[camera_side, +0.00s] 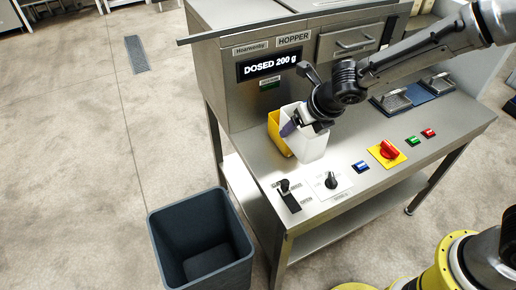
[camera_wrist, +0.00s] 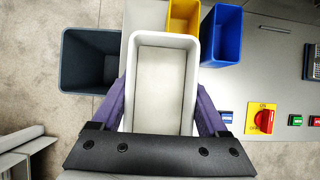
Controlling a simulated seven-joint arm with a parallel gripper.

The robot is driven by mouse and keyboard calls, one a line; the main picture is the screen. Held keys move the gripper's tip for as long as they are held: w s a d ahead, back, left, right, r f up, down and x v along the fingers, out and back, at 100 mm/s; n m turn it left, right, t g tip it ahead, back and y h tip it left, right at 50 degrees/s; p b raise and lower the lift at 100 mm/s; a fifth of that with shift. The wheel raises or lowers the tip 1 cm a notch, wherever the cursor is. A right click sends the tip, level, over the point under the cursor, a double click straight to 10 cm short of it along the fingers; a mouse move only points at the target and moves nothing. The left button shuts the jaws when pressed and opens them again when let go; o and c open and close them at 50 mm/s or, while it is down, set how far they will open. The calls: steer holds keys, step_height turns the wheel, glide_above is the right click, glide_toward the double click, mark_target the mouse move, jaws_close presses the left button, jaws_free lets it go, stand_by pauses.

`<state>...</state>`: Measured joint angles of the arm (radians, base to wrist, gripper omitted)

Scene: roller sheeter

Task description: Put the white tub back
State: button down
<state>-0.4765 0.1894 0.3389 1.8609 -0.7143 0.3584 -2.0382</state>
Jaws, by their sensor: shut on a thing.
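The white tub (camera_side: 313,146) is at the front of the hopper, over the left part of the steel counter. In the wrist view the white tub (camera_wrist: 165,40) is seen from above, with a plain greyish inside. My gripper (camera_side: 305,119) is shut on it, with purple fingers along its two long sides; the gripper also shows in the wrist view (camera_wrist: 162,108). The tub looks about upright. I cannot tell whether its base touches the counter. A yellow tub (camera_side: 275,129) stands close beside it, partly hidden. A blue tub (camera_wrist: 221,34) shows in the wrist view.
The hopper display (camera_side: 268,65) reads "DOSED 200 g". A dark bin (camera_side: 201,243) stands on the floor left of the counter. A black lever (camera_side: 287,192), a knob (camera_side: 331,181), a red rotary switch (camera_side: 387,151) and push buttons line the counter front.

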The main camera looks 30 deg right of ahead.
steer(key=w+a+f, duration=0.1)
steer(key=w+f, duration=0.1)
steer(key=w, duration=0.2)
steer(key=w+a+f, duration=0.2)
steer(key=w+f, duration=0.1)
steer(key=w, duration=0.1)
steer(key=w+a+f, duration=0.1)
steer(key=w+f, duration=0.2)
steer(key=shift+w+a+f, duration=0.25)
steer(key=shift+w, duration=0.15)
steer(key=shift+w+a+f, duration=0.15)
steer(key=shift+w+f, duration=0.15)
steer(key=shift+f, duration=0.1)
steer(key=shift+w+a+f, duration=0.1)
steer(key=shift+w+f, duration=0.05)
steer(key=shift+f, duration=0.75)
steer(key=shift+w+f, duration=0.1)
steer(key=shift+f, duration=0.75)
steer(key=shift+f, duration=0.1)
jaws_free()
steer(key=shift+f, duration=0.1)
steer(key=v, duration=1.2)
